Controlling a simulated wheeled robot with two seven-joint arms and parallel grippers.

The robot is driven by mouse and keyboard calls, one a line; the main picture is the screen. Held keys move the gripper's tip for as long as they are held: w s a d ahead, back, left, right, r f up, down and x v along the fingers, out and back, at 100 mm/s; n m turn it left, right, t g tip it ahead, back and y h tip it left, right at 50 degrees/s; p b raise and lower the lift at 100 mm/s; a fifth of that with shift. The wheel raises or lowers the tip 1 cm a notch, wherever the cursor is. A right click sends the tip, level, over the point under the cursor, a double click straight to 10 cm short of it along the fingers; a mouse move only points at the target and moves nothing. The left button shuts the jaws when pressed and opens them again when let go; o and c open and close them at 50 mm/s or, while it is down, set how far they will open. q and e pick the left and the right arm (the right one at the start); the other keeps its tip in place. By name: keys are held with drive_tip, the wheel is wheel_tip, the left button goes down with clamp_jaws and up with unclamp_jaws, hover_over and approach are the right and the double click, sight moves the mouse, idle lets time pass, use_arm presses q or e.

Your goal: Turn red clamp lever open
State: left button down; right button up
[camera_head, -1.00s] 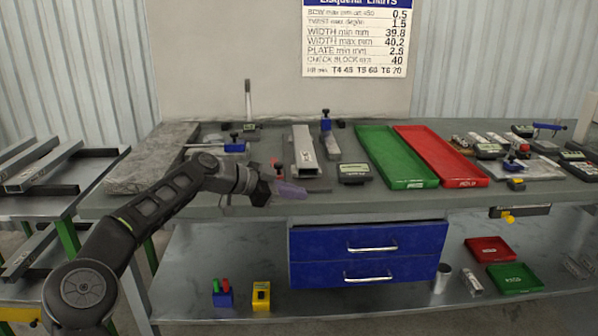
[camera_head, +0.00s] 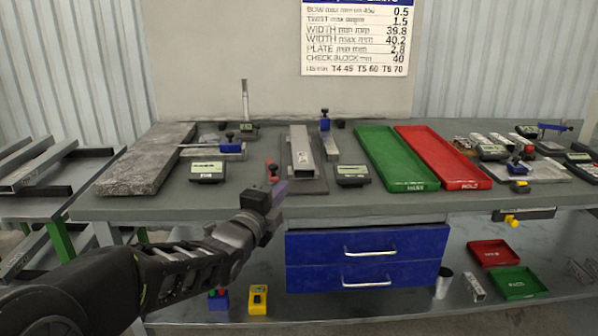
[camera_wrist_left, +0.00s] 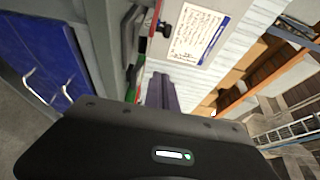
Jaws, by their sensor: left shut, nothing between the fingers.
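The red clamp lever (camera_head: 272,169) shows as a small red piece at the table's front, left of a grey metal channel (camera_head: 302,150) on a dark plate. My left gripper (camera_head: 279,190) is at the front edge of the table, with its purple fingers pointing up and just in front of the red lever in the picture. The fingers are shut and empty. Whether they touch the lever cannot be told. My right gripper is out of view.
A grey meter (camera_head: 207,172) lies left of the lever and another meter (camera_head: 352,175) right of the channel. A green tray (camera_head: 392,160) and a red tray (camera_head: 443,160) lie further right. A blue drawer unit (camera_head: 367,257) hangs under the table front.

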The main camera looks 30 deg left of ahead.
use_arm(q)
drive_tip(key=shift+w, duration=0.1)
drive_tip(key=x, duration=0.3)
drive_tip(key=p+x, duration=0.1)
drive_tip(key=x, duration=0.6)
drive_tip(key=shift+a+p, duration=0.3)
drive_tip(key=shift+a, duration=0.1)
drive_tip(key=shift+s+a+r+p, duration=0.1)
drive_tip(key=shift+s+a+p, duration=0.25)
drive_tip(key=shift+s+a, duration=0.85)
drive_tip(key=shift+a, duration=0.15)
